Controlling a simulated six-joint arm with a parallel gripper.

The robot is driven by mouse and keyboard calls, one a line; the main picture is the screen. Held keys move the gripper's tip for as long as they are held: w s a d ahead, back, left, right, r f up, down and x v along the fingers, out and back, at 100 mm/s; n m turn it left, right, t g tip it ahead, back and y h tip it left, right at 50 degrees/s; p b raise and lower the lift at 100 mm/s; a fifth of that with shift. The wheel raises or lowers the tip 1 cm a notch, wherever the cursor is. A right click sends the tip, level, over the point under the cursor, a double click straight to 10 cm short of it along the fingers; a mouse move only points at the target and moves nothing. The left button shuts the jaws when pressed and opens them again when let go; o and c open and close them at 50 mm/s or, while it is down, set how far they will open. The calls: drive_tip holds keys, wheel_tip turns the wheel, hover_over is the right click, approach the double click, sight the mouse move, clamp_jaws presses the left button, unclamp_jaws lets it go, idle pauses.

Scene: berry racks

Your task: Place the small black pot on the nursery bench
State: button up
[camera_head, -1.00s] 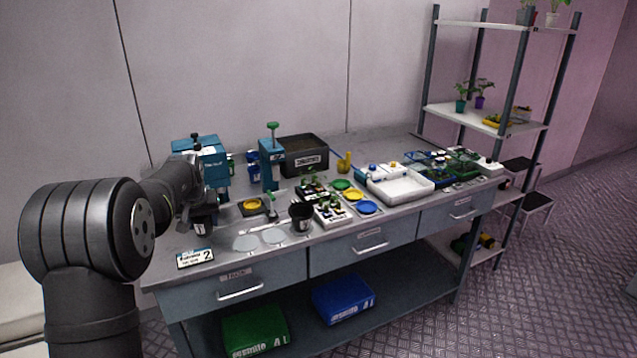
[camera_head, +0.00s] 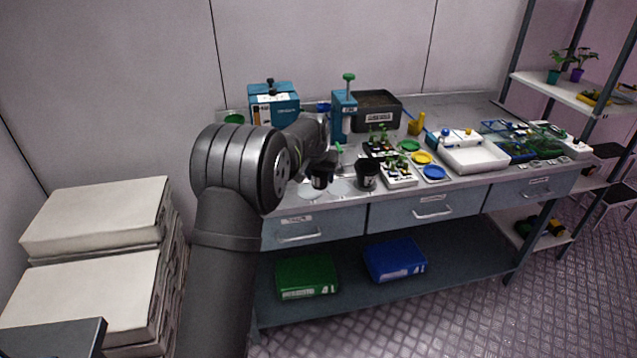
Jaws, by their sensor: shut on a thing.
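A small black pot (camera_head: 320,179) with a pale label is at the end of my arm, over the front left part of the nursery bench (camera_head: 478,193). My gripper (camera_head: 323,159) is shut on this pot; its fingers are small and dark here. I cannot tell whether the pot's base touches the bench. A second black pot (camera_head: 367,181) stands upright on the bench just to the right. Pale round discs (camera_head: 340,190) lie on the bench top by the held pot. My arm hides the bench's left front corner.
A seedling tray (camera_head: 398,181) and coloured dishes (camera_head: 434,173) lie right of the pots. A teal stand (camera_head: 341,115), a teal box (camera_head: 274,104) and a black crate (camera_head: 376,113) stand behind. Stacked pale slabs (camera_head: 92,215) stand left.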

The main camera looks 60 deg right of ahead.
drive_tip(key=w+f, duration=0.2)
drive_tip(key=w, duration=0.1)
drive_tip(key=shift+d, duration=0.15)
drive_tip(key=shift+w+f, duration=0.1)
drive_tip(key=shift+f, duration=1.85)
drive_tip(key=o, duration=0.9)
drive_tip(key=shift+f, duration=0.1)
drive_tip(key=shift+o, duration=0.2)
drive_tip(key=v, duration=1.2)
